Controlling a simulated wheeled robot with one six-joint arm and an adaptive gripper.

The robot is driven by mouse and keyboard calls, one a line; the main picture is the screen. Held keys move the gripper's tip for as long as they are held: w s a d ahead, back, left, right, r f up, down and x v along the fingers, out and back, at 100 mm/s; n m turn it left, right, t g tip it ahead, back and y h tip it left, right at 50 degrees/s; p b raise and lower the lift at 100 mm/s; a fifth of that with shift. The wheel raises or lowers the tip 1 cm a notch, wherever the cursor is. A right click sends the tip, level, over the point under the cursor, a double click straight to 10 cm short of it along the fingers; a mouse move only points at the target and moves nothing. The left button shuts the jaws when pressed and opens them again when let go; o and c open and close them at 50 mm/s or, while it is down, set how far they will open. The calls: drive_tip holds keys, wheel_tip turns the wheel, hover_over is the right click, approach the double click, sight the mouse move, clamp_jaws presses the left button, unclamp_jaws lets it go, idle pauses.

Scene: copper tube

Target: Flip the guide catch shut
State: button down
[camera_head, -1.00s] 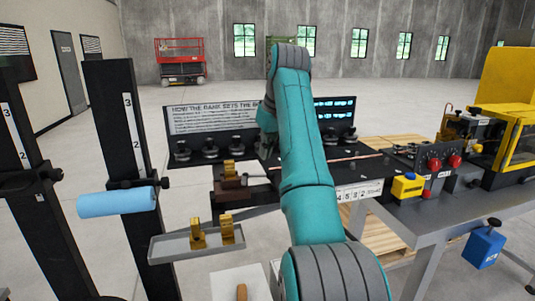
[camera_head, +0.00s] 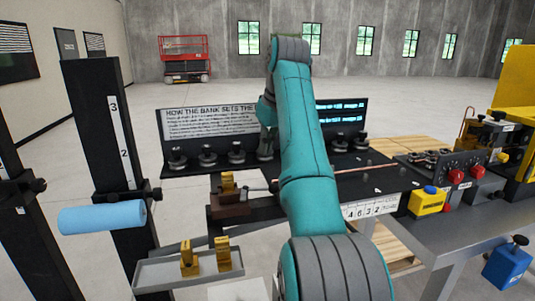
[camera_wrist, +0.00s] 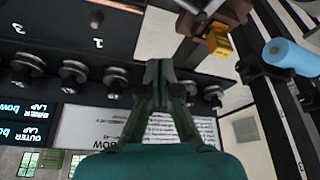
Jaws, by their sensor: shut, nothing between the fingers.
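What looks like the guide is a brown block (camera_head: 229,205) with a brass insert (camera_head: 228,183) at the left end of the bench. A short grey lever (camera_head: 256,188) sticks out to its right, perhaps the catch; I cannot tell its position surely. In the wrist view the brown block (camera_wrist: 228,10) and brass insert (camera_wrist: 218,40) are at the upper right, apart from my gripper. My gripper (camera_wrist: 159,68) is shut and empty, in front of the row of rollers and the printed panel. In the head view my arm hides it.
A row of dark rollers (camera_head: 208,156) stands before the printed panel (camera_head: 208,122). A copper tube (camera_head: 368,168) lies along the bench. A grey tray (camera_head: 155,274) with brass pieces and a post with a blue roll (camera_head: 102,217) stand left. A yellow box (camera_head: 428,201) sits right.

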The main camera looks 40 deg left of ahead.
drive_tip(key=x, duration=0.8)
drive_tip(key=shift+f, duration=0.2)
drive_tip(key=shift+s+d+f, duration=0.1)
drive_tip(key=shift+s+d, duration=0.15)
drive_tip(key=shift+d, duration=0.35)
drive_tip(key=shift+s+d+f, duration=0.15)
drive_tip(key=shift+s+d, duration=0.05)
drive_tip(key=shift+d, duration=0.4)
drive_tip(key=shift+s+d+f, duration=0.1)
drive_tip(key=shift+s+d, duration=0.15)
drive_tip(key=shift+d, duration=0.35)
